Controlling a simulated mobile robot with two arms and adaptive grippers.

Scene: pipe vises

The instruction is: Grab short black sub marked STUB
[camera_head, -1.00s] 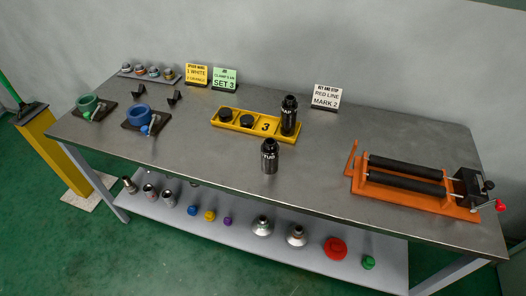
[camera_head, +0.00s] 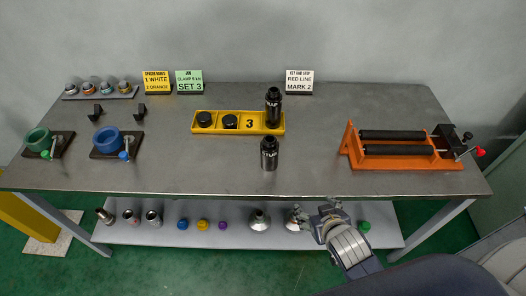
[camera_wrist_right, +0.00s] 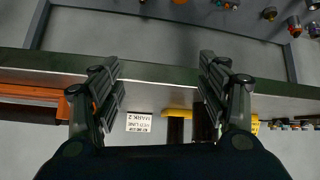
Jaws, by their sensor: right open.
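Two black cylindrical subs with white lettering stand upright on the bench in the head view. The front sub (camera_head: 269,154) is on the bare metal top, just in front of the yellow tray. The rear sub (camera_head: 273,108) stands at the right end of the yellow tray (camera_head: 199,130). The lettering is too small to read surely on either. My right gripper (camera_head: 325,211) is in front of the bench edge, to the right of and nearer than both subs. In the right wrist view its fingers (camera_wrist_right: 160,68) are spread wide with nothing between them. My left gripper is out of view.
An orange roller stand (camera_head: 400,164) is at the right of the bench. Green (camera_head: 37,140) and blue (camera_head: 107,140) ring vises are at the left. Sign cards stand at the back. The lower shelf (camera_head: 180,236) holds several small parts. Bare bench top surrounds the front sub.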

